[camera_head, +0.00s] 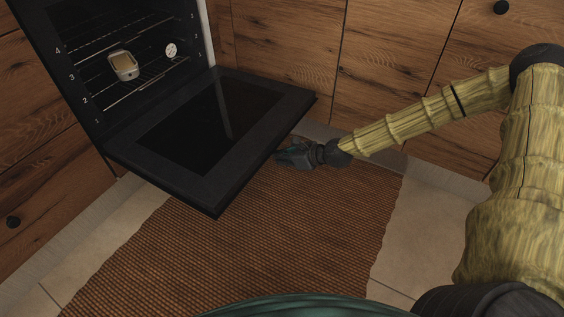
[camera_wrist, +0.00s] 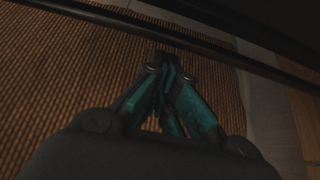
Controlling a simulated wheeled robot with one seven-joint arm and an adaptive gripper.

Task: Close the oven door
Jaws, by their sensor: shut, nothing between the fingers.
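The oven door (camera_head: 250,101) is black with a dark glass pane and hangs open, lowered to about level, in the head view. It is hinged at the bottom of the oven (camera_head: 84,84). My gripper (camera_head: 281,156) is shut and empty, low beside the door's outer right edge; I cannot tell whether it touches. In the wrist view my gripper's teal fingers (camera_wrist: 168,68) are together, and a dark bar or edge (camera_wrist: 150,32) of the door crosses just beyond the tips.
Inside the oven are wire racks, with a small pale object (camera_head: 124,65) on one. Wooden cabinets (camera_head: 285,45) stand on both sides. A brown woven rug (camera_head: 290,235) covers the floor in front, with free room and pale tiles (camera_head: 425,235) around it.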

